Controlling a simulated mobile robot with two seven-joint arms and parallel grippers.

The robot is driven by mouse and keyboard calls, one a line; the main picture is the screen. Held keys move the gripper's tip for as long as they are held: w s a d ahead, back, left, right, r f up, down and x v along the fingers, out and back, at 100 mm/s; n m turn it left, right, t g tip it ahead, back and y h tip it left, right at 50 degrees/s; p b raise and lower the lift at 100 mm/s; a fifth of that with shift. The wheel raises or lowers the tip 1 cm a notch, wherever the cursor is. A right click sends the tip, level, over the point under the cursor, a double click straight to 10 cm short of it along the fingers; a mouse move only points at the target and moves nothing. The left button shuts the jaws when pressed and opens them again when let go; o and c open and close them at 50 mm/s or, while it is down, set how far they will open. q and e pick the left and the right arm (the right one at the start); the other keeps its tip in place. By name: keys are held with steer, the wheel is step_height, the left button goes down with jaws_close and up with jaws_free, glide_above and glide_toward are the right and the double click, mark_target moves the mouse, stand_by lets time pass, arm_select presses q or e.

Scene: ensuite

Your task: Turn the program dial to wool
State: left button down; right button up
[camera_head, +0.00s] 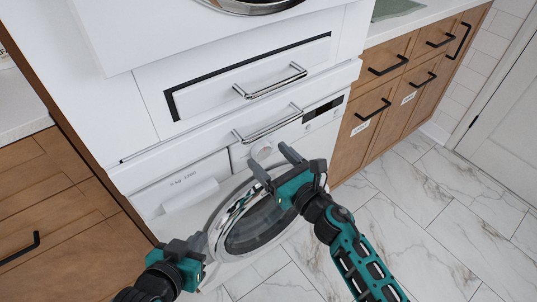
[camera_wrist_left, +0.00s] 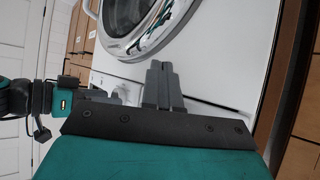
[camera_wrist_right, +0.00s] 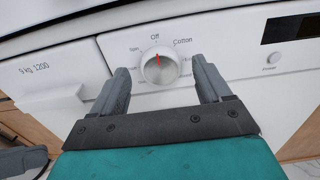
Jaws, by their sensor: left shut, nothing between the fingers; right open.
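In the head view the dial (camera_head: 262,150) is just beyond my right gripper (camera_head: 271,163). My right gripper (camera_wrist_right: 160,80) is open, with its fingers on either side of the dial's lower part in the picture and nothing held. My left gripper (camera_head: 198,241) is shut and empty, low in front of the washer's left side; it also shows in the left wrist view (camera_wrist_left: 160,72).
The round washer door (camera_head: 262,222) is below the dial. A detergent drawer (camera_head: 180,183) is left of it and a dark display (camera_head: 322,110) right. A bar handle (camera_head: 268,124) runs above the panel. Wooden cabinets (camera_head: 372,115) stand to the right; marble-look floor (camera_head: 420,190) is clear.

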steer(key=shift+x, duration=0.8)
steer(key=shift+s, duration=0.1)
steer(key=shift+c, duration=0.2)
steer(key=c, duration=0.9)
steer(key=shift+c, duration=0.2)
